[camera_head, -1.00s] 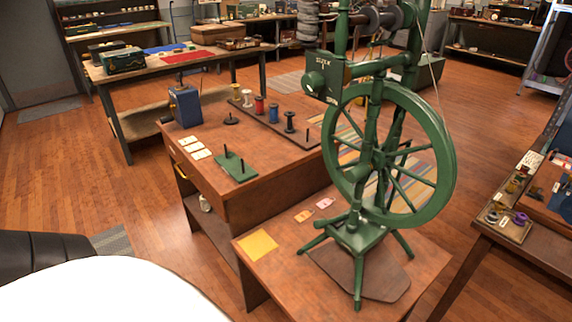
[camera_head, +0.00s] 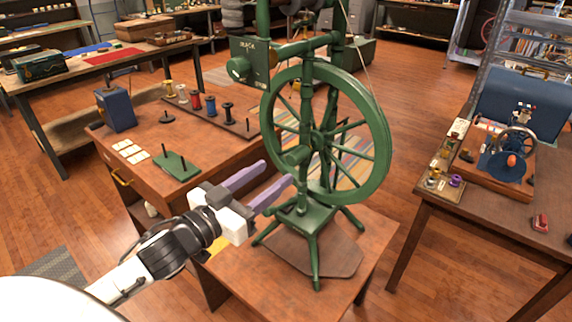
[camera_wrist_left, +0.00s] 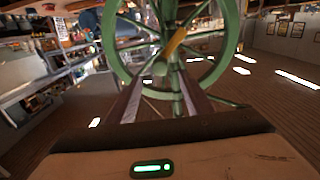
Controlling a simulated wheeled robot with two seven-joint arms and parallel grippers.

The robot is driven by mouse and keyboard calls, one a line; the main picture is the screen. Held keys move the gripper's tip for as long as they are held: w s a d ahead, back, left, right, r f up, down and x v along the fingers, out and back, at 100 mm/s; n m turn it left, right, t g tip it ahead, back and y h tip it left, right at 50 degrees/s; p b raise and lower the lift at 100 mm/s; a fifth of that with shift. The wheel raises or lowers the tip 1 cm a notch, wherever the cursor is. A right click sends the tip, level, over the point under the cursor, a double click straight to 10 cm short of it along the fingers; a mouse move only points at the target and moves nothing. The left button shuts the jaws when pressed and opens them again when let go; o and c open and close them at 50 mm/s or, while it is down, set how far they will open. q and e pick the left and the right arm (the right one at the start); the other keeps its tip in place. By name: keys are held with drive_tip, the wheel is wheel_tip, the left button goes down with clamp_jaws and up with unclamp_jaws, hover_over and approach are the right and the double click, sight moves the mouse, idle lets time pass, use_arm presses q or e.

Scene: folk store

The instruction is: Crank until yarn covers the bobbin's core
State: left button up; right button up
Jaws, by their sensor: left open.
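The green spinning wheel (camera_head: 377,140) stands upright on a low wooden table, its upper part cut off by the top edge of the head view. A stubby green knob (camera_head: 295,157) sticks out near the wheel's hub. My left gripper (camera_head: 277,173) is open and empty, its two lilac fingers pointing at the lower left of the wheel, close to the knob. In the left wrist view the wheel (camera_wrist_left: 222,68) rises ahead of the open fingers (camera_wrist_left: 160,78), with a yellow-orange bar (camera_wrist_left: 176,42) near its hub. The bobbin and its yarn cannot be made out clearly. My right gripper is out of view.
The spinning wheel's table (camera_head: 368,237) adjoins a workbench (camera_head: 205,145) with coloured spools, a blue box (camera_head: 115,108) and a green peg stand (camera_head: 177,166). At right, another table (camera_head: 455,205) holds a blue hand-wheel machine (camera_head: 506,160). Wood floor lies between.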

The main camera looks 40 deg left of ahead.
sight(290, 161)
use_arm(q)
drive_tip(key=w, duration=0.3)
drive_tip(key=w+b, duration=0.1)
drive_tip(key=w, duration=0.5)
drive_tip(key=shift+w+d+b, duration=0.15)
drive_tip(key=shift+d+b, duration=0.2)
drive_tip(key=shift+b, duration=0.05)
drive_tip(key=shift+p, duration=0.3)
drive_tip(key=shift+w, duration=0.1)
drive_tip(key=c, duration=0.9)
drive_tip(key=shift+o, duration=0.2)
drive_tip(key=shift+c, duration=1.1)
